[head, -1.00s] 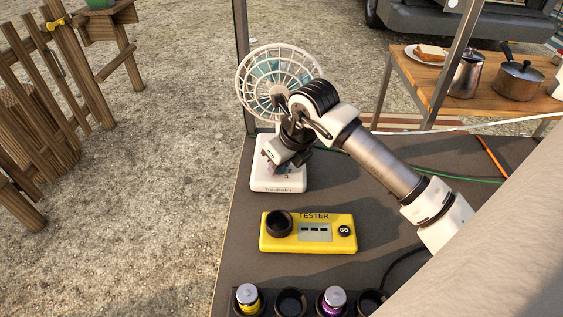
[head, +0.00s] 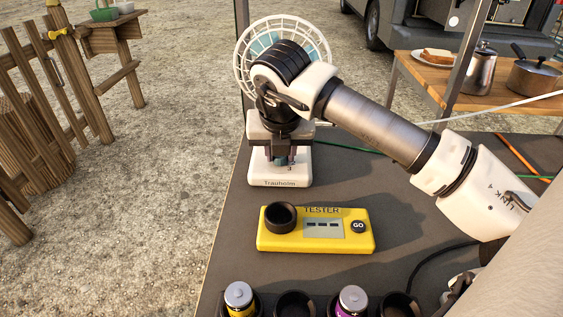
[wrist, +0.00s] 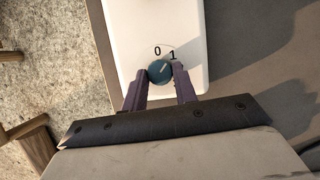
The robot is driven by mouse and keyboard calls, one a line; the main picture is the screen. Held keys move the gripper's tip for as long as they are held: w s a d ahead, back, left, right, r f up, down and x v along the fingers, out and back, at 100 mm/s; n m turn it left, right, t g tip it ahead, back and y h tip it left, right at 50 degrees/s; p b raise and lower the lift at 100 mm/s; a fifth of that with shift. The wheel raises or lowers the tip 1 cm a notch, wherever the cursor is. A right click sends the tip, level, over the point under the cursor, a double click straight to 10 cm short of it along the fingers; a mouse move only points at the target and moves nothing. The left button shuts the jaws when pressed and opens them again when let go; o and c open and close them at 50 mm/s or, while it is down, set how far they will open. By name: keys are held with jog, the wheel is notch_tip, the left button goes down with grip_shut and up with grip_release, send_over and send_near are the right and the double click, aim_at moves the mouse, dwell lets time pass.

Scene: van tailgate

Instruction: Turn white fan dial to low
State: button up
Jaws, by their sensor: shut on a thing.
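The white fan (head: 280,181) stands at the far left of the dark tailgate surface, its round white cage behind my arm. Its base carries a teal dial (wrist: 160,70) with marks 0 and 1 visible in the wrist view. The pale pointer line on the dial slants up and right, roughly toward the gap between 0 and 1 or toward 1. My gripper (wrist: 160,77) is over the base, with its two dark fingers shut on the dial from either side. In the head view my arm covers part of the fan.
A yellow tester (head: 284,242) lies in front of the fan. Several round holders, two with batteries (head: 239,297), line the front edge. A wooden table (head: 429,76) with toast and pots stands at the back right. A green cable (head: 345,147) runs behind the fan.

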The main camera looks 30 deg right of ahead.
jog(key=shift+a+m+b, duration=0.1)
jog(key=shift+m+b, duration=0.35)
jog(key=shift+m, duration=0.05)
jog(key=o, duration=1)
jog(key=p+v, duration=0.1)
jog(key=v, duration=1.2)
jog(key=shift+w+a+r+p, duration=0.1)
jog(key=shift+a+r+p, duration=0.1)
jog(key=shift+r+p, duration=0.2)
